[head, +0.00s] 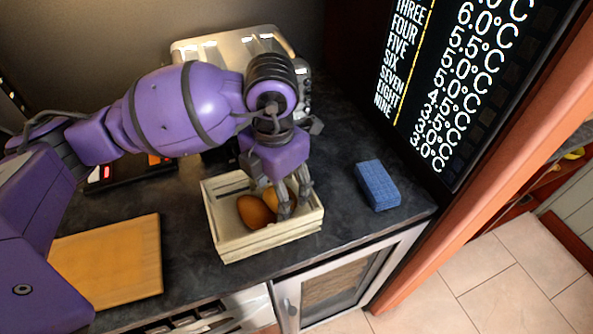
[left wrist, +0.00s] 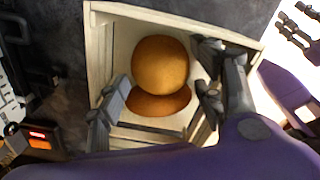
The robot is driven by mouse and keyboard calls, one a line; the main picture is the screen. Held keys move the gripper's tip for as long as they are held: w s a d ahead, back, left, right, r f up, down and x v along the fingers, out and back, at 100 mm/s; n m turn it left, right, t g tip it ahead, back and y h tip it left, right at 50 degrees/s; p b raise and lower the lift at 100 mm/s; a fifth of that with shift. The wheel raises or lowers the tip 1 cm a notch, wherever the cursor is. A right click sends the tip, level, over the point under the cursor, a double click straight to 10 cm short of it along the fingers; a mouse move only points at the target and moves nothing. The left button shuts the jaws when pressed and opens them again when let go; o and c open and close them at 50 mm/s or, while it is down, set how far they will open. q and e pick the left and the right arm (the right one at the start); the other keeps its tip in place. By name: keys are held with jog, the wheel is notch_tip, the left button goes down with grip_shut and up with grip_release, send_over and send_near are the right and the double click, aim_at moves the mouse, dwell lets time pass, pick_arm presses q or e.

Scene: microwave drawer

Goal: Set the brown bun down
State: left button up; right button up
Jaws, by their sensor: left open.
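A pale wooden crate (head: 235,242) stands on the dark counter, and it also shows in the left wrist view (left wrist: 110,40). The darker brown bun (head: 256,211) lies inside it. A lighter golden bun (head: 271,198) is beside it, partly hidden by my fingers. In the left wrist view the golden bun (left wrist: 161,66) overlaps the brown bun (left wrist: 160,104). My left gripper (head: 292,203) reaches down into the crate. Its fingers (left wrist: 160,95) are apart, on either side of the buns. A purple part with grey fingers, seemingly my right gripper (left wrist: 297,28), shows at the right edge of the left wrist view.
A blue block (head: 378,186) lies right of the crate. A wooden board (head: 110,262) lies to the left. A pale container (head: 225,45) stands behind my arm. A dark display panel (head: 450,90) rises at the right. Counter between crate and block is clear.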

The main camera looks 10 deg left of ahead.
pick_arm(q)
notch_tip(320, 180, up, 13)
jog(key=shift+d+f+p, duration=0.15)
jog(key=shift+p, duration=0.2)
jog(key=shift+s, duration=0.1)
